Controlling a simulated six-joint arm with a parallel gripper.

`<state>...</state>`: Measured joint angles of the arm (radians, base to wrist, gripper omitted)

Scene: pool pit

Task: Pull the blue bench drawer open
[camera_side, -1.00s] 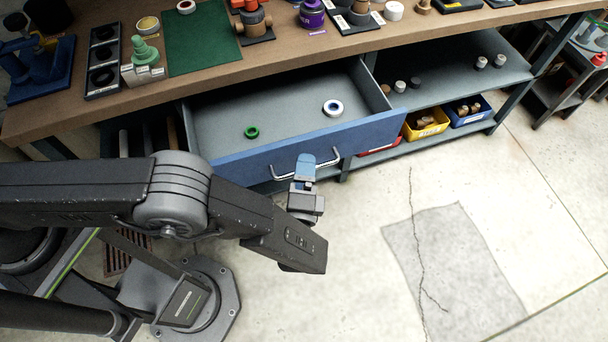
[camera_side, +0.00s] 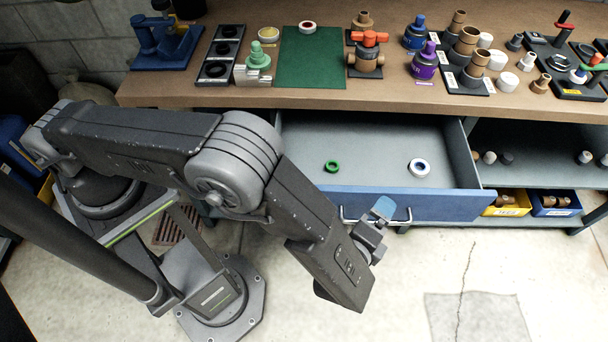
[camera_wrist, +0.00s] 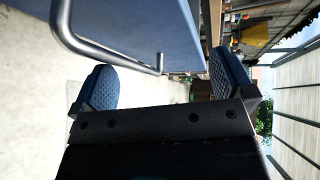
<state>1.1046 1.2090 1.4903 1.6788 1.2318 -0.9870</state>
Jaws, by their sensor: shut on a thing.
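The blue bench drawer (camera_side: 440,205) stands pulled out from under the workbench, with its grey inside showing. Its metal bar handle (camera_side: 403,219) runs along the front; in the wrist view the handle (camera_wrist: 110,57) shows close to my fingers. My gripper (camera_side: 382,212) is at the handle in front of the drawer and is shut on it. In the wrist view my gripper's two blue padded fingers (camera_wrist: 160,80) stand either side of the handle's end. The exact contact is hard to see.
A green ring (camera_side: 332,166) and a white-and-blue ring (camera_side: 420,168) lie in the drawer. The wooden benchtop (camera_side: 320,98) above holds fittings and a green mat (camera_side: 311,60). Yellow (camera_side: 504,210) and blue (camera_side: 556,210) bins sit on the right lower shelf. The floor (camera_side: 400,290) in front is clear.

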